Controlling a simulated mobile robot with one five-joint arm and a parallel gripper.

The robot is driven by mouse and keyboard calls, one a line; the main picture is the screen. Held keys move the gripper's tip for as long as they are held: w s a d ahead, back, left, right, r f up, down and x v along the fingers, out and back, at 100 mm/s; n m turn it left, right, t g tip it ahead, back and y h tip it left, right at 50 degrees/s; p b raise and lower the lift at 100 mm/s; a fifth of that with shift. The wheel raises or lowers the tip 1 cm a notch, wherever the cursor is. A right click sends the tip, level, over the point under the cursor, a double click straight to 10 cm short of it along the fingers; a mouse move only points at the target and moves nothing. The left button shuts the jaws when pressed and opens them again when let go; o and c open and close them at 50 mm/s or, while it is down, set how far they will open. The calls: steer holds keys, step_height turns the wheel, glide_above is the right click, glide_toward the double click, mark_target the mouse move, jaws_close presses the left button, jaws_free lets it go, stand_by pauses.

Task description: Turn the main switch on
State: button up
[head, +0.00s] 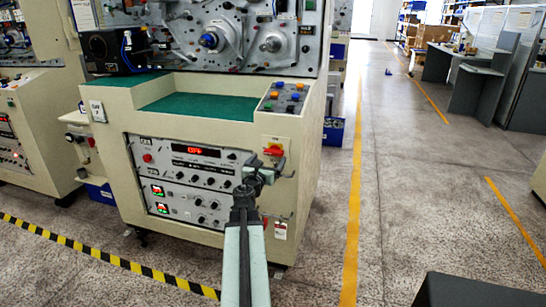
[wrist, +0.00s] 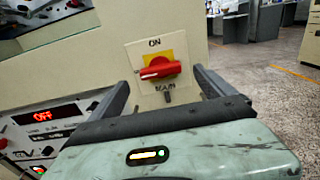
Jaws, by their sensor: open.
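The main switch (head: 273,150) is a red rotary handle on a yellow plate at the right of the machine's front panel. In the wrist view the red handle (wrist: 161,70) lies roughly level, with "ON" printed above and "MAIN" below. A red display (wrist: 42,116) to its left reads "OFF". My gripper (head: 266,170) is in front of the panel, just below the switch. In the wrist view its two fingers are spread, one on each side of the handle, with nothing between them held. Whether a finger touches the handle I cannot tell.
The cream machine cabinet (head: 222,128) has a green top and a sloped button box (head: 285,98). A tag (head: 280,230) hangs low on its front. The floor right of the yellow line (head: 353,200) is mostly clear. A dark object (head: 480,290) is at the lower right.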

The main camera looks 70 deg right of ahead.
mark_target(274, 154)
steer(key=d, duration=0.6)
steer(key=shift+w, duration=0.2)
steer(key=shift+a, duration=0.1)
steer(key=c, duration=1.4)
steer(key=shift+m, duration=0.4)
steer(key=m, duration=0.4)
steer(key=shift+s, duration=0.15)
steer(key=m, duration=0.4)
steer(key=shift+f+m, duration=0.1)
steer(key=shift+m, duration=0.2)
steer(key=m, duration=0.4)
steer(key=shift+s+f, duration=0.1)
steer(key=m, duration=0.4)
steer(key=shift+f+m, duration=0.1)
steer(key=shift+m, duration=0.4)
